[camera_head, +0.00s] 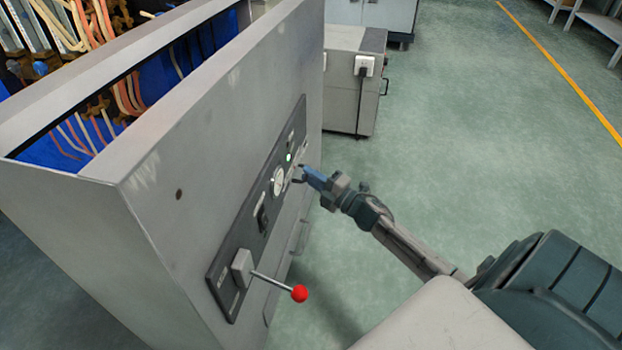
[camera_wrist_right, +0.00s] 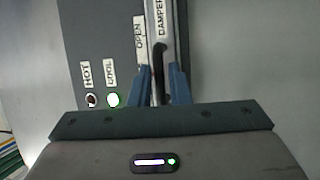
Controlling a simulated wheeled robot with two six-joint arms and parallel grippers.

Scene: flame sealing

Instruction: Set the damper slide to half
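The damper slide's dark handle (camera_wrist_right: 160,60) stands in a pale metal track (camera_wrist_right: 169,40) under the label DAMPER, beside the label OPEN, in the right wrist view. My right gripper (camera_wrist_right: 161,82) has its two blue fingers on either side of this handle, apart, with a narrow gap showing; it looks open around the handle. In the head view my right gripper (camera_head: 307,174) is at the far end of the dark control panel (camera_head: 232,237), and its fingers partly hide the slide. The scale's half mark cannot be made out. My left gripper is not in view.
A lever with a red knob (camera_head: 299,293) sticks out from the panel's near end. A round gauge (camera_head: 278,181) and a lit green lamp (camera_head: 289,157) lie between.

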